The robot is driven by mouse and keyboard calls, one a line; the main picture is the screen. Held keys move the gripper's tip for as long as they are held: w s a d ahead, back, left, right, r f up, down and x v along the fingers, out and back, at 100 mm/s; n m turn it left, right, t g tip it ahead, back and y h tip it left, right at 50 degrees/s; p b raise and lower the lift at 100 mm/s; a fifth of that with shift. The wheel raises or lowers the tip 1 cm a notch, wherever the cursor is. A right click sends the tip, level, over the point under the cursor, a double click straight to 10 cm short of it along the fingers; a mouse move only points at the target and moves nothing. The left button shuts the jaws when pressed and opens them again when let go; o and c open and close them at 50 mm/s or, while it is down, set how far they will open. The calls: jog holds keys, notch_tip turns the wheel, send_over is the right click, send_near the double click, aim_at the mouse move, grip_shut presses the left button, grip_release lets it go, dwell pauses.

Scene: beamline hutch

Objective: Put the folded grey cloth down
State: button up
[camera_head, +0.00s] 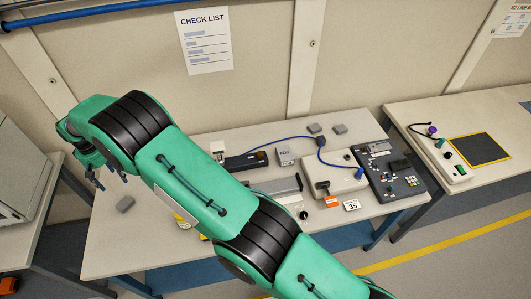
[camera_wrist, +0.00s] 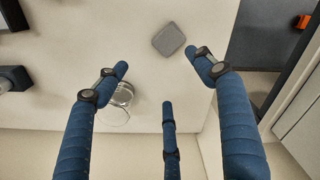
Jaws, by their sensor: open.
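A small grey square pad (camera_wrist: 168,39), which looks like the folded grey cloth, lies flat on the table near its edge in the wrist view. It also shows at the left end of the table in the head view (camera_head: 125,204). My gripper (camera_wrist: 163,74) is open, with its blue fingers spread and nothing between them. In the head view my gripper (camera_head: 108,182) is above the table's left end, apart from the pad. Two similar grey pads (camera_head: 314,127) (camera_head: 340,128) lie at the back, so which is the cloth is not certain.
A clear round glass item (camera_wrist: 115,105) stands near my left finger in the wrist view. The table (camera_head: 130,258) carries a foil box (camera_head: 285,156), a beige device (camera_head: 336,181) and a dark keypad unit (camera_head: 390,172). My arm hides part of the table.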

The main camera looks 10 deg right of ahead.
jog(key=w+d+r+m, duration=0.1)
jog(key=w+d+r, duration=0.2)
jog(key=d+r, duration=0.7)
jog(key=s+d+r+m+t, duration=0.1)
jog(key=s+d+r+m, duration=0.15)
jog(key=d+r, duration=1.1)
jog(key=s+d+r+m+t, duration=0.1)
jog(key=s+d+r, duration=0.3)
jog(key=d+r, duration=0.95)
jog(key=s+d+r+m+t, duration=0.1)
jog(key=s+d+r, duration=0.2)
jog(key=s+d, duration=0.55)
jog(key=s+d+r+m+t, duration=0.1)
jog(key=s+d+r, duration=0.3)
jog(key=s+d, duration=0.45)
jog(key=s+d+f+m, duration=0.1)
jog(key=s+d+f, duration=0.1)
jog(key=s+d, duration=0.4)
jog(key=s+d+f+m+t, duration=0.1)
jog(key=s+d+f, duration=0.2)
jog(key=s, duration=0.9)
jog(key=d, duration=0.3)
jog(key=shift+d, duration=0.3)
